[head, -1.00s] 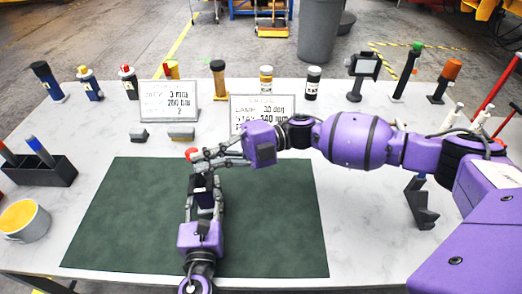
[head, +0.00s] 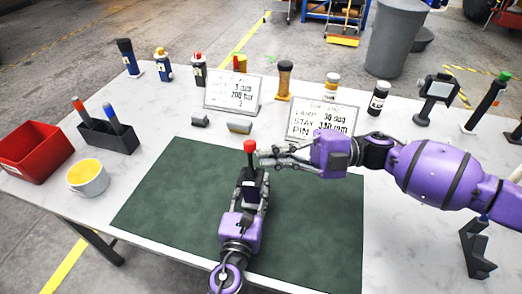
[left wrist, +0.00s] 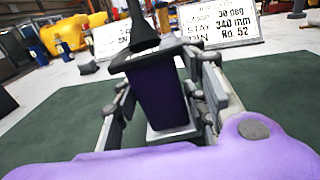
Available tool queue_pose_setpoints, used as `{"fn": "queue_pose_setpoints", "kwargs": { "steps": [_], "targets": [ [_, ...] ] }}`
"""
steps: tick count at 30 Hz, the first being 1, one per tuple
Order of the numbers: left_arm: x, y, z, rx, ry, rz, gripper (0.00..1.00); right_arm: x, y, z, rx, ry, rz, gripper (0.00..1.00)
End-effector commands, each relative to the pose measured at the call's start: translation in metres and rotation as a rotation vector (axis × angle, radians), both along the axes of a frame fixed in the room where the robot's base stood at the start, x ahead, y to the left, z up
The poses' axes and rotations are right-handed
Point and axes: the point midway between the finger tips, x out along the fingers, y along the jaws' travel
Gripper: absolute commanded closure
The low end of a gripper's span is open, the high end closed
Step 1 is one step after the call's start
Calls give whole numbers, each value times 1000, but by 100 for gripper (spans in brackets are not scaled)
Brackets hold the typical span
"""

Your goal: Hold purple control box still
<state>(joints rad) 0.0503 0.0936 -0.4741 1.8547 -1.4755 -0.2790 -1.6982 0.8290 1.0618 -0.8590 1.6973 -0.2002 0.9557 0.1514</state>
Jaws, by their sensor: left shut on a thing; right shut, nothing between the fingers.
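The purple control box (head: 249,190) stands upright over the green mat (head: 180,190), with a black stem and a red knob (head: 250,146) on top. In the left wrist view, the dark purple box (left wrist: 158,95) with its black top fills the space between the fingers. My left gripper (head: 254,182) is shut on the box from the near side. My right gripper (head: 262,158) is shut and empty, its fingertips just right of the stem, below the knob. Whether they touch the stem I cannot tell. The knob is out of the left wrist view.
Two text signs (head: 233,92) (head: 322,119) and several upright handles and bottles line the back of the table. A red bin (head: 35,150), a pen holder (head: 108,136) and a yellow-filled mug (head: 88,178) stand at left. The mat's left part is clear.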

Motion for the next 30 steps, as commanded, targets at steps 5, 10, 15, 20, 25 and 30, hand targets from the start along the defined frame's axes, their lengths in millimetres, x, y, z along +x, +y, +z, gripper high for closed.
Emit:
{"fn": "queue_pose_setpoints", "kwargs": {
  "steps": [5, 10, 15, 20, 25, 30],
  "targets": [
    [-2, 2, -9, 2, 16, 4, 100, 3, -38, -5, -1, 3, -1, 100],
    [-2, 2, -9, 2, 16, 3, 100, 5, -61, -7, 1, 4, 2, 100],
    [-2, 2, -9, 1, 16, 3, 100, 5, -70, -7, 2, 3, 2, 100],
    [-2, 2, -9, 1, 16, 2, 100, 5, -71, -7, 2, 3, 3, 100],
    [-2, 1, -9, 1, 14, 2, 50, 5, -70, -7, 2, 3, 3, 100],
    [-1, 1, -5, 1, 9, 2, 38, 6, -70, -6, 2, 3, 3, 100]
  ]
}}
